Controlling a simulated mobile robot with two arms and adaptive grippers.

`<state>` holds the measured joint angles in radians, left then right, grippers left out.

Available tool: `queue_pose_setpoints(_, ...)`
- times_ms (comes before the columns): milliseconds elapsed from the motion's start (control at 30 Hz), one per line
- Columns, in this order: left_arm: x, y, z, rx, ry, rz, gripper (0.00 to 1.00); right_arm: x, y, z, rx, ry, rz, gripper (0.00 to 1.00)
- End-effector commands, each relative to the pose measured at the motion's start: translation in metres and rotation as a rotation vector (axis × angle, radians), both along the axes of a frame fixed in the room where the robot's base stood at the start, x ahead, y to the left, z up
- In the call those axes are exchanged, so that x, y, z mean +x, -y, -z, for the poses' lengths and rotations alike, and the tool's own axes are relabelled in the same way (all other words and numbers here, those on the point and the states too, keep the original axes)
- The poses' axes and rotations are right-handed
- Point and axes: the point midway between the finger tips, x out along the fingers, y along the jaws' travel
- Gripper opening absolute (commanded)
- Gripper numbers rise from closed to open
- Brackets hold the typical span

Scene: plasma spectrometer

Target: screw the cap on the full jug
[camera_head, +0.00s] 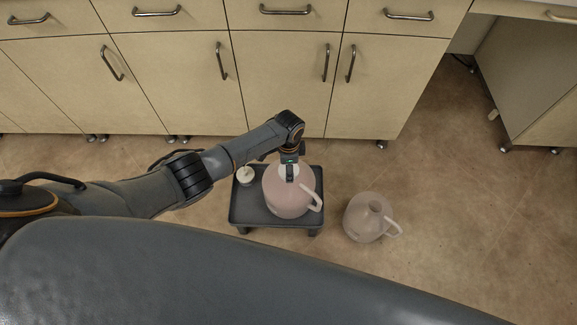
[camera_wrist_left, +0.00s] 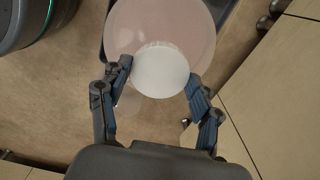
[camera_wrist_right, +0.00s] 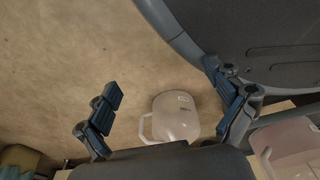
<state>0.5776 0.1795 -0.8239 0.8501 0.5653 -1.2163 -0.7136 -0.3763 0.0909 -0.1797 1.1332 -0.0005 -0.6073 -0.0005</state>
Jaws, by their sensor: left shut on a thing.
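A pinkish, full-looking jug (camera_head: 283,200) with a side handle stands upright on a dark low cart (camera_head: 245,215). My left gripper (camera_head: 290,174) is directly over its neck. In the left wrist view, the left gripper (camera_wrist_left: 159,78) is shut on a round white cap (camera_wrist_left: 162,72), one finger at each side. The cap sits over the top of the jug (camera_wrist_left: 192,22) and hides the neck, so I cannot tell how far it is threaded. My right gripper (camera_wrist_right: 168,98) is open and empty in the right wrist view, outside the head view.
A paler, uncapped jug (camera_head: 366,220) stands on the floor right of the cart; it also shows in the right wrist view (camera_wrist_right: 177,117). A small round white-topped thing (camera_head: 246,175) sits on the cart's left. Cabinets (camera_head: 285,80) line the back.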

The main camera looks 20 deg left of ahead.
Motion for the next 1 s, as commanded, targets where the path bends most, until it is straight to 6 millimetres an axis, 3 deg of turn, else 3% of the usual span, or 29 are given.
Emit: queue_pose_setpoints(1000, -0.001, -0.001, 0.003, 0.002, -0.002, 0.749, 0.13, 0.041, -0.006, -0.035, 0.005, 0.037, 0.010, 0.92)
